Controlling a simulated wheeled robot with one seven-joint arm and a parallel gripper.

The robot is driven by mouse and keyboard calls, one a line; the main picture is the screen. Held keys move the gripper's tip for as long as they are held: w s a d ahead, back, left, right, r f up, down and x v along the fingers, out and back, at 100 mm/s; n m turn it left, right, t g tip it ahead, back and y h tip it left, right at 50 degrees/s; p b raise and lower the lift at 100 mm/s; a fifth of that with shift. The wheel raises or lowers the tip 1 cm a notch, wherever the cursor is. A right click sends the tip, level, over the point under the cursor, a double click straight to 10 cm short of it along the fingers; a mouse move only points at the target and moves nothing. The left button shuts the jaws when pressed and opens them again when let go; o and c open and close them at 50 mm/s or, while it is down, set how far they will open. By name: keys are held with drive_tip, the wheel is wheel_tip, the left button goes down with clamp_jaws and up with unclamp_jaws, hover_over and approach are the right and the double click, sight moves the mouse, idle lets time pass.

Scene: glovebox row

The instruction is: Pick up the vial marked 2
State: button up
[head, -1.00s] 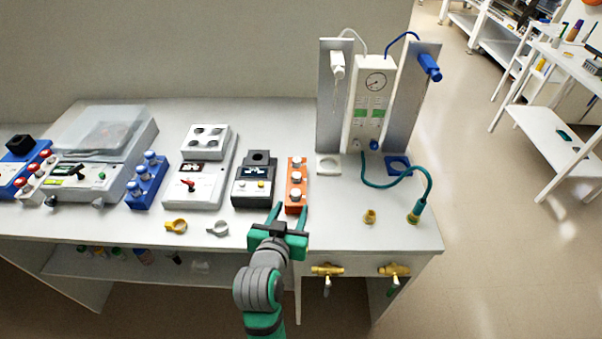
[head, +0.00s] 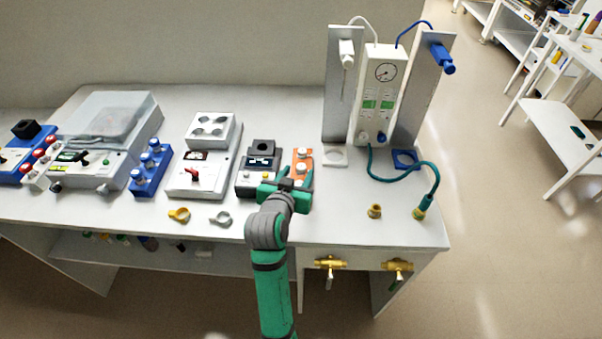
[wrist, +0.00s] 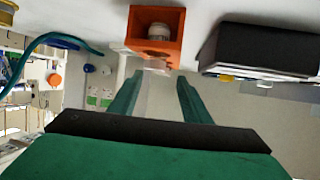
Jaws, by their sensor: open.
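An orange rack (head: 294,156) holding white-capped vials (head: 302,154) stands on the bench, right of a dark instrument. No mark can be read on any vial, so I cannot tell which is marked 2. My gripper (head: 289,177) is open at the front end of this rack, and its body hides the nearest part. In the wrist view the orange rack (wrist: 135,26) lies ahead of my fingertips (wrist: 160,76).
The dark instrument (head: 243,186) stands close left of the rack. A blue vial rack (head: 148,180) is further left. A gauge stand (head: 372,105) with a teal hose (head: 400,178) is to the right.

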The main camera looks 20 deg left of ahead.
sight(301, 167)
drive_tip(key=shift+x, duration=1.5)
drive_tip(key=shift+a, duration=0.15)
clamp_jaws()
